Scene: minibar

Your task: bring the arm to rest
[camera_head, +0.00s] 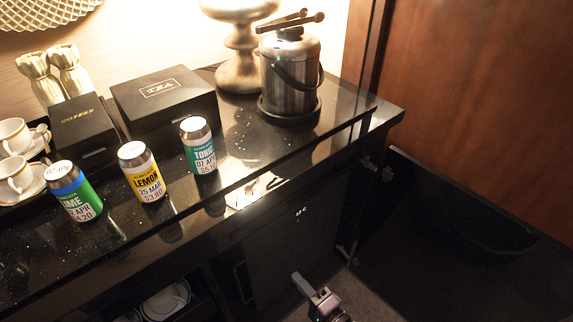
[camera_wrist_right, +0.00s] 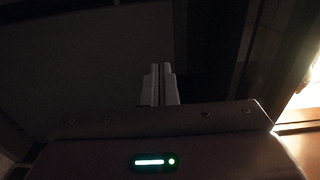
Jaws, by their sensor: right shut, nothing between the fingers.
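My right gripper (camera_head: 308,286) is low at the bottom of the head view, in front of the dark cabinet and below the counter edge. In the right wrist view its two fingers (camera_wrist_right: 160,70) are together with nothing between them. It touches nothing that I can see. My left gripper is in neither view.
A glossy black counter (camera_head: 255,185) holds a lime can (camera_head: 75,192), a lemon can (camera_head: 142,173), a tonic can (camera_head: 199,146), a tea box (camera_head: 165,100) and an ice bucket (camera_head: 290,75). An open dark door (camera_head: 470,230) stands at right.

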